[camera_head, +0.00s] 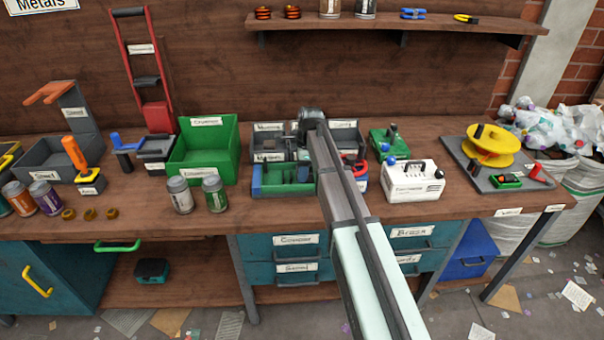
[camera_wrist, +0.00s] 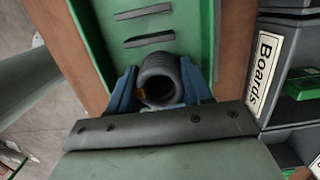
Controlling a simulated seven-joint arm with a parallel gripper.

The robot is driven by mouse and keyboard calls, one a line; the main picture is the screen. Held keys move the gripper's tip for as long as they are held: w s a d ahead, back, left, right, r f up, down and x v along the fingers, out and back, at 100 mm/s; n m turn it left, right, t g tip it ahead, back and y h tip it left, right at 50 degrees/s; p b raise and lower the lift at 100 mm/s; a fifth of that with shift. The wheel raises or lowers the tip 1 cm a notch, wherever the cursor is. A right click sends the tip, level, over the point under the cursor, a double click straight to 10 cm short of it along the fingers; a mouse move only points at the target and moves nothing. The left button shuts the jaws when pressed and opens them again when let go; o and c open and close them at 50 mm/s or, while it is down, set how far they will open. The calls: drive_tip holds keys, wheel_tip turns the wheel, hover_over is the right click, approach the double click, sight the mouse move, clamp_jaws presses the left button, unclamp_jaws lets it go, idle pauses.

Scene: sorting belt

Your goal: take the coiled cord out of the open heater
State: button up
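In the wrist view the coiled cord (camera_wrist: 159,72) is a dark grey ring-shaped coil with a small yellow spot at its lower left. It lies over a green casing (camera_wrist: 203,15) with dark slots, which looks like the open heater. My gripper (camera_wrist: 160,82) has one blue finger at the left and one at the right of the coil. Both look very close to its sides; I cannot tell whether they press on it. In the head view my arm covers part of the middle of the bench, and the cord and fingertips cannot be made out.
Grey bins, one labelled Boards (camera_wrist: 264,70), stand close at the right in the wrist view. In the head view a tall green bin (camera_head: 222,148) stands left of my arm, and a white box (camera_head: 412,187) stands to its right. Jars (camera_head: 180,196) stand near the front edge.

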drive_tip(key=c, duration=0.5)
